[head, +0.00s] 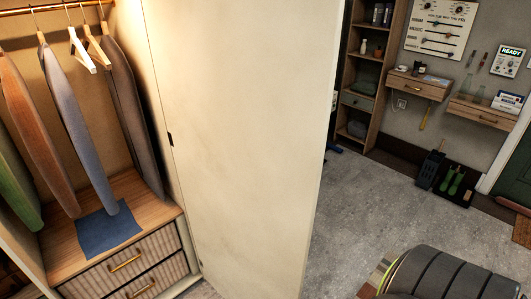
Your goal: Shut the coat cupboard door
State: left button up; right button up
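The coat cupboard (110,195) is at the left of the head view, lit inside, with several coats (78,125) on hangers from a rail (50,8). Its cream door (235,140) stands wide open, filling the middle of the view. A dark hinge (171,139) shows at the door's left edge. Inside are a wooden base with a blue cloth (108,228) and two ribbed drawers (130,265) with brass handles. Neither of my grippers is in view.
Grey floor (370,210) lies open to the right of the door. A dark padded rounded thing (455,275) is at the bottom right. A tall shelf (365,80), small wall drawers (420,85) and a dark boot tray (455,183) stand along the back wall.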

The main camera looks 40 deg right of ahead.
aim_at(247, 87)
jog(key=l+u, duration=0.1)
jog(key=l, duration=0.4)
jog(key=k+l+u, duration=0.1)
jog(key=l, duration=0.35)
jog(key=l+u, duration=0.1)
jog(key=l, duration=0.4)
jog(key=k+l+u, duration=0.1)
jog(key=l, duration=0.35)
jog(key=k+l+u, duration=0.1)
jog(key=l, duration=0.35)
